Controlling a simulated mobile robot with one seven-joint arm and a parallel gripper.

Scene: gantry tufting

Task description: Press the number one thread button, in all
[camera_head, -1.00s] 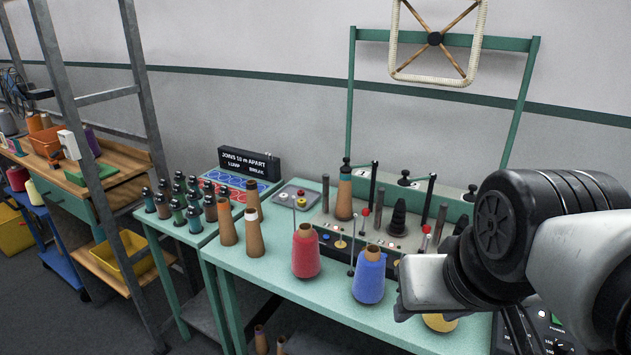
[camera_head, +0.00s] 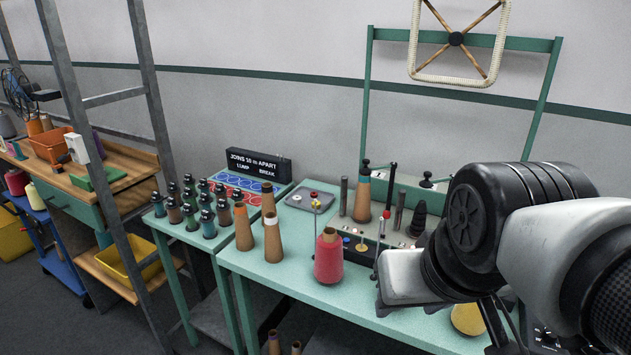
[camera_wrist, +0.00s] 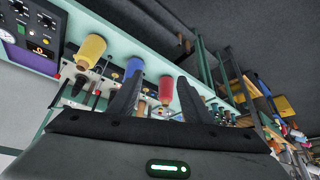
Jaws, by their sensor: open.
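A dark control panel (camera_wrist: 32,32) with lit green spots, a dial and an orange mark shows at the top left of the wrist view. In the head view, a dark panel (camera_head: 545,338) with small controls shows partly at the bottom right, beneath my arm. I cannot make out a number one thread button on either. My gripper (camera_wrist: 157,92) is open and empty in the wrist view, its fingers pointing toward the thread cones, apart from the panel.
A green table (camera_head: 285,287) holds a red cone (camera_head: 328,260), a yellow cone (camera_head: 467,319), bare cones and spindles. A blue cone (camera_wrist: 134,68) shows in the wrist view. A sign (camera_head: 258,164) and several dark bobbins stand to the left, near a metal frame (camera_head: 70,110).

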